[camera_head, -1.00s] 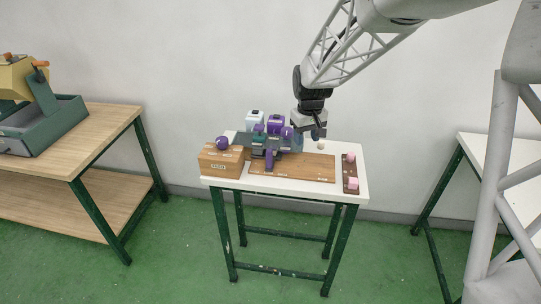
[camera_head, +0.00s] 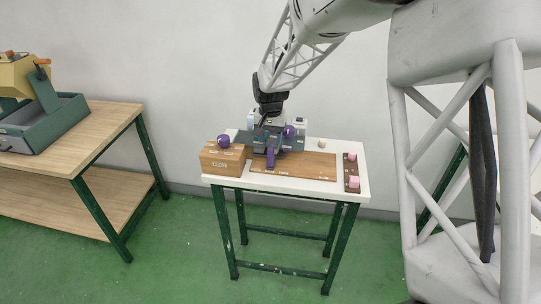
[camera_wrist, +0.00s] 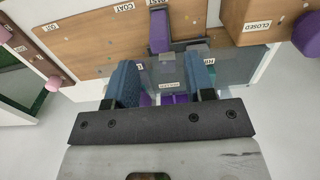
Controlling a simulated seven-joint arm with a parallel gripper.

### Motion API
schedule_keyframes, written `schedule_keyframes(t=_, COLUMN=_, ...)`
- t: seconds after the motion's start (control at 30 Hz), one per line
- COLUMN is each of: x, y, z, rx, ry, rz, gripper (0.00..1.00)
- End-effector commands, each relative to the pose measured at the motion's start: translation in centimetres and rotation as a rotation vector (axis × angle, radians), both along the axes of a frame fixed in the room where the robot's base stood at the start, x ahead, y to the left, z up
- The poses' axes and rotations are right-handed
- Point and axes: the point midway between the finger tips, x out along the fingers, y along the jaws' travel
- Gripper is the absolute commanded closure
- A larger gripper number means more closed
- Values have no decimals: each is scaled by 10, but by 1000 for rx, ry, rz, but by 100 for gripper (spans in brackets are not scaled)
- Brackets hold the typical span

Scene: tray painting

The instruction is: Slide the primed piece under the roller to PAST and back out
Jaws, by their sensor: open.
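My gripper (camera_head: 267,123) is above the back left of the white table, over the dark grey-green station. In the wrist view its two blue fingers (camera_wrist: 160,75) are apart with nothing clearly held between them. A purple bar (camera_head: 270,157) lies across the left end of the wooden board (camera_head: 310,166); in the wrist view the bar (camera_wrist: 160,30) points away from the fingers, by a label that seems to read PAST. Purple parts (camera_wrist: 175,98) show below and between the fingers. I cannot tell which part is the primed piece or the roller; my gripper hides part of the station.
A wooden box (camera_head: 222,162) with a purple knob (camera_head: 223,141) stands at the left; its label reads CLOSED in the wrist view. A dark strip (camera_head: 346,171) with pink pieces (camera_head: 353,182) lies at the right edge. A cream ball (camera_head: 322,143) sits behind the board.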

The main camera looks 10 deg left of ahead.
Motion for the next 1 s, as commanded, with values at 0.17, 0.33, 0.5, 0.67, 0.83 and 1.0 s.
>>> schedule_keyframes(t=0.17, x=0, y=0, z=-4, rx=0, ry=1, rz=0, gripper=51)
schedule_keyframes(t=0.33, x=0, y=0, z=-15, rx=0, ry=1, rz=1, gripper=51)
schedule_keyframes(t=0.5, x=0, y=0, z=-34, rx=-1, ry=1, rz=1, gripper=51)
schedule_keyframes(t=0.67, x=0, y=0, z=-53, rx=-1, ry=1, rz=1, gripper=51)
schedule_keyframes(t=0.83, x=0, y=0, z=-70, rx=-1, ry=1, rz=1, gripper=51)
schedule_keyframes(t=1.0, x=0, y=0, z=-77, rx=0, ry=0, rz=1, gripper=51)
